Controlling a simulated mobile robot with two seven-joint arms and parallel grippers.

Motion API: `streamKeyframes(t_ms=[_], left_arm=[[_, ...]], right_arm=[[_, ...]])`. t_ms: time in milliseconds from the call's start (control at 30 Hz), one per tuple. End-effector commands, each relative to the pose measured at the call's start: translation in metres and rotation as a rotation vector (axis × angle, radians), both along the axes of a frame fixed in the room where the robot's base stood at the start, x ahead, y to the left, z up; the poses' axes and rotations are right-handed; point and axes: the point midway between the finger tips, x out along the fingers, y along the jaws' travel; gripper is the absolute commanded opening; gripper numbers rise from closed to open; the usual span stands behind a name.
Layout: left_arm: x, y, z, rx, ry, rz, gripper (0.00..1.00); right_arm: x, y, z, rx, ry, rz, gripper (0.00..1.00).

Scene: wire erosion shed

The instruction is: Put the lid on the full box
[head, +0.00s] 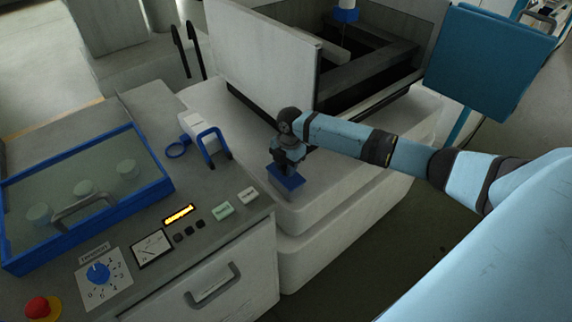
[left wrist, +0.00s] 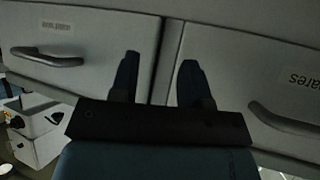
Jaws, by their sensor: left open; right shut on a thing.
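My right gripper (head: 287,163) points down over the pale machine ledge in the head view and is shut on a small blue piece, which looks like the lid (head: 287,176). A greyish edge shows just under the blue piece; I cannot tell whether it is the box or whether the two touch. No contents of a box are visible there. My left gripper (left wrist: 157,65) is open in the left wrist view, with nothing between its fingers. It faces a grey drawer front and is out of the head view.
A blue-framed clear cover (head: 84,190) with a handle lies on the grey console at left. Knobs, a meter and a red button (head: 42,307) sit in front. An upright pale panel (head: 265,55) rises behind my right gripper.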

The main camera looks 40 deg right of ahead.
Motion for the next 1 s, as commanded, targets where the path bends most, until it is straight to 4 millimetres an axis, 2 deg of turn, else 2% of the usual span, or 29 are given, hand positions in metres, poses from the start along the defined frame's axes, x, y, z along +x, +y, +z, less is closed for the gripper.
streamKeyframes(t_ms=[267,300,400,767,867,1000], left_arm=[[0.000,0.000,0.000,0.000,0.000,0.000,0.43],[0.000,0.000,0.000,0.000,0.000,0.000,0.43],[0.000,0.000,0.000,0.000,0.000,0.000,0.43],[0.000,0.001,0.000,0.006,-0.009,-0.003,0.43],[0.001,0.001,0.000,0.004,-0.014,-0.002,0.43],[0.000,0.001,0.000,0.005,-0.013,-0.002,0.43]], right_arm=[[0.000,0.000,-0.001,0.000,0.000,0.000,0.09],[0.000,0.000,-0.001,0.000,0.000,0.000,0.40],[0.000,0.000,-0.001,0.000,0.000,0.000,0.63],[0.000,0.000,0.001,0.000,-0.001,0.000,0.63],[0.001,-0.001,0.014,0.001,-0.003,0.000,0.63],[0.003,-0.006,0.044,-0.001,-0.005,0.000,0.63]])
